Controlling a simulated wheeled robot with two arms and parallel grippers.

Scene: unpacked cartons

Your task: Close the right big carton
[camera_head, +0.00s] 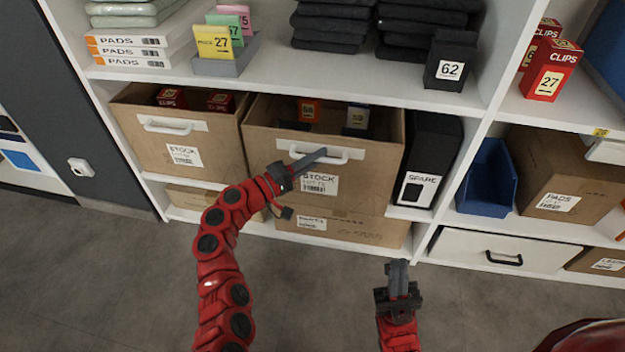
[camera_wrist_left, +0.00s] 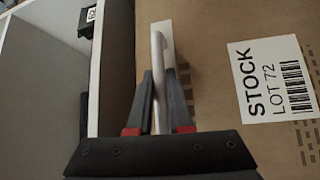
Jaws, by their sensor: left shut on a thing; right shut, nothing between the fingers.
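The right big carton (camera_head: 265,150) is brown cardboard, with a STOCK label and a white bar handle (camera_head: 348,153). It stands on the middle shelf, its front jutting further out than that of the left carton (camera_head: 135,125). Its top is open and shows small dark boxes with orange and yellow tags inside. My left gripper (camera_head: 312,160) is at the carton's front, shut on the handle. In the left wrist view the fingers lie on both sides of the handle bar (camera_wrist_left: 158,85), left of the STOCK label (camera_wrist_left: 270,80). My right gripper (camera_head: 398,274) is shut and empty, low in front of the shelf.
A black SPARE box (camera_head: 428,160) stands just right of the carton. Another flat carton (camera_head: 350,228) lies below it. The shelf board (camera_head: 300,75) with folded dark cloths runs above. A blue bin (camera_head: 487,180) is further right. The floor in front is clear.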

